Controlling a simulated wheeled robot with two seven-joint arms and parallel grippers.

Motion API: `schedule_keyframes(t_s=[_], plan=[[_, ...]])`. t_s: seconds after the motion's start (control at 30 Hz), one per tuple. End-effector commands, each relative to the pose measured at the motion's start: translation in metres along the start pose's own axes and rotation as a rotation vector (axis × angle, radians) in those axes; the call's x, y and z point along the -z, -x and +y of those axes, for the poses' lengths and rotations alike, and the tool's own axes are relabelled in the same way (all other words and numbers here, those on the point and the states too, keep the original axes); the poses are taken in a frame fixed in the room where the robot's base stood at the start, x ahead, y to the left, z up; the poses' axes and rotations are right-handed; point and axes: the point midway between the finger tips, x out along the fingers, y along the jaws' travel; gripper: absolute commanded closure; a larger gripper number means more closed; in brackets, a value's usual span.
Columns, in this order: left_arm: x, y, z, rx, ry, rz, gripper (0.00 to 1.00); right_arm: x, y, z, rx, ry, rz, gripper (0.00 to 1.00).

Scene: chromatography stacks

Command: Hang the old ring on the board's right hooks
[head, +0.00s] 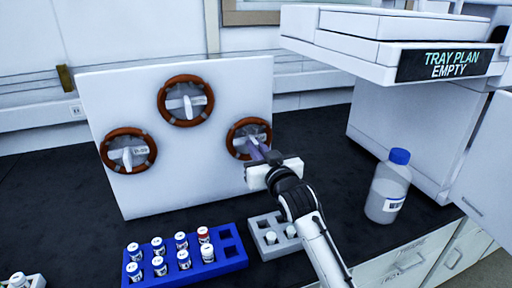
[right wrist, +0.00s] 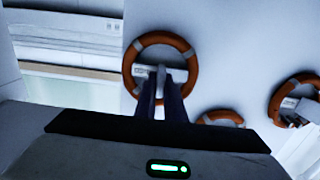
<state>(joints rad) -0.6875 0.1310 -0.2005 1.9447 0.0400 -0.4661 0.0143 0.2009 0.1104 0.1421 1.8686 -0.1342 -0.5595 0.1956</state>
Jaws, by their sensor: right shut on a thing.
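A white board (head: 200,140) stands upright on the dark bench. Three orange-brown rings with grey bands are at its face: a top ring (head: 185,101), a left ring (head: 128,150) and a right ring (head: 249,139). Each has a pale grey piece across its middle. My right gripper (head: 257,150) reaches the right ring from the front and is shut on its middle piece. In the right wrist view the fingers (right wrist: 161,88) cover the lower middle of this ring (right wrist: 189,65). I cannot tell whether it rests on the hooks. My left gripper is out of view.
A blue rack (head: 185,268) with several capped vials and a grey rack (head: 268,247) with two vials stand before the board. A blue-capped bottle (head: 387,188) and a white machine (head: 385,130) are on the right. Dark bench shows between board and machine.

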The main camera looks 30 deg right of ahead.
Motion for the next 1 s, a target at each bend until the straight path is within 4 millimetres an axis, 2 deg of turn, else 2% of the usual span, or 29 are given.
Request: schedule_keyframes(t_s=[0.9,0.93,1.0], plan=[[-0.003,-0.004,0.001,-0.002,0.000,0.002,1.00,-0.013,0.000,0.000,0.000,0.000,0.002,1.00],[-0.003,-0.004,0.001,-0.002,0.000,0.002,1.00,-0.013,0.000,0.000,0.000,0.000,0.002,0.86],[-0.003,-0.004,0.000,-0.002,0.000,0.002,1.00,-0.013,0.000,0.000,0.000,0.000,0.002,0.74]])
